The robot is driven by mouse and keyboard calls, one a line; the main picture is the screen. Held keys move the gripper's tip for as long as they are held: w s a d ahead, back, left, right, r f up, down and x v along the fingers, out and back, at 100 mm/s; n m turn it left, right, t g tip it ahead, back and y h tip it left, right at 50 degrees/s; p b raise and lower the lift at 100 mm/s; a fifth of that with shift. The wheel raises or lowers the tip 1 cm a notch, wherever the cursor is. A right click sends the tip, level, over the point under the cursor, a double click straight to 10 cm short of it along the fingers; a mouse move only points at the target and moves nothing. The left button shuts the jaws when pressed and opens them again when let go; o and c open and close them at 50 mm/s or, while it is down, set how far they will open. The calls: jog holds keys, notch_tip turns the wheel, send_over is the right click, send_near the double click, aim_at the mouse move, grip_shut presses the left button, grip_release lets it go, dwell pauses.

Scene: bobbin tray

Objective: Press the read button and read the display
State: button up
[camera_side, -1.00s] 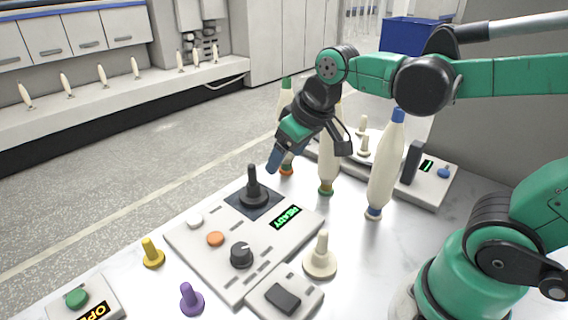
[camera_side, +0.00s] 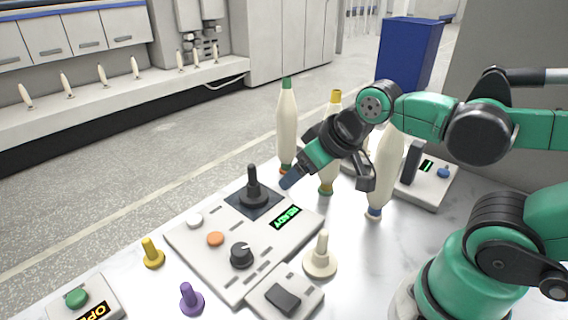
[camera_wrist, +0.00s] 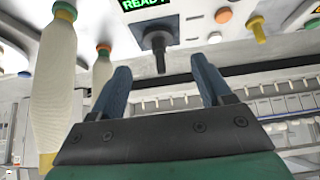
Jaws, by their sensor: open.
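The grey unit at the right (camera_side: 428,194) carries a blue button (camera_side: 443,172), a small display (camera_side: 427,166) lit with green marks too small to read, and a dark upright post (camera_side: 411,162). The control panel (camera_side: 272,258) has a display (camera_side: 286,217) reading READY in green, which also shows cut off at the top of the wrist view (camera_wrist: 143,4). My gripper (camera_side: 289,182) is open and empty above the table, just right of the panel's black joystick (camera_side: 252,190) and left of the blue-button unit. In the wrist view its two blue fingers (camera_wrist: 163,78) are apart.
Tall cream bobbins stand between the panel and the unit: green-topped (camera_side: 286,125), yellow-topped (camera_side: 335,112) and one partly behind my wrist (camera_side: 383,175). Yellow (camera_side: 152,254), purple (camera_side: 191,299) and cream (camera_side: 320,258) pegs stand around the panel. A green-button box (camera_side: 80,302) sits front left.

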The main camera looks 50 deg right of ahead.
grip_shut()
dwell(0.3)
dwell(1.6)
